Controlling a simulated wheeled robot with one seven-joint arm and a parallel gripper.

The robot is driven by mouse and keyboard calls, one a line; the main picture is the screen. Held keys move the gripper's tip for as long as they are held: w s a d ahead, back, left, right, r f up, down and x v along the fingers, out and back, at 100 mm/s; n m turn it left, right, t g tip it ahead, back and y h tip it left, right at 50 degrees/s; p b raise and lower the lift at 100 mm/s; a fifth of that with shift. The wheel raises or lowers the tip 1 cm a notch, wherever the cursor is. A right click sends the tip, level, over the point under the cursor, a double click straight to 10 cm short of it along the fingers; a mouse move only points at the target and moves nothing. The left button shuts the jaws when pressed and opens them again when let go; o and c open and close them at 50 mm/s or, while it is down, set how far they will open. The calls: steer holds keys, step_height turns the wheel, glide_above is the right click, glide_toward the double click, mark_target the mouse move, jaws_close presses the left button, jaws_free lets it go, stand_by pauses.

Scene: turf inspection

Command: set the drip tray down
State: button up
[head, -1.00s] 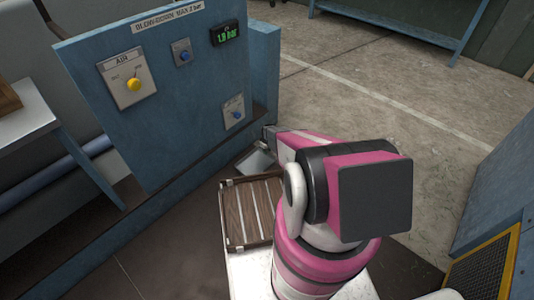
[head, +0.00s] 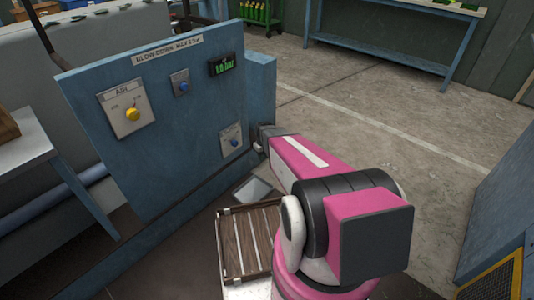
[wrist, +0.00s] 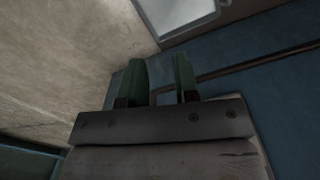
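The drip tray appears to be the shallow pale grey square tray (head: 256,190) on the floor at the foot of the blue panel. Part of it also shows at the top of the wrist view (wrist: 181,12). My gripper (head: 264,137) is beyond and above it in the head view, close to the panel's right end. In the wrist view its two dark green fingers (wrist: 161,80) stand apart with nothing seen between them. The tray lies outside the fingers, and I see no contact. My arm covers the area right of the tray.
The blue panel (head: 165,120) with knobs and a gauge stands close to my gripper's left. Open concrete floor (head: 370,125) lies to the right, with a blue bench (head: 390,50) behind.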

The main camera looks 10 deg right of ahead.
steer(key=s+a+r+m, duration=0.2)
steer(key=s+r+m, duration=0.2)
steer(key=s+r, duration=1.4)
steer(key=shift+s+a+r, duration=0.25)
steer(key=shift+s+r, duration=0.1)
steer(key=shift+r, duration=0.6)
steer(key=shift+r, duration=0.25)
steer(key=shift+o, duration=0.4)
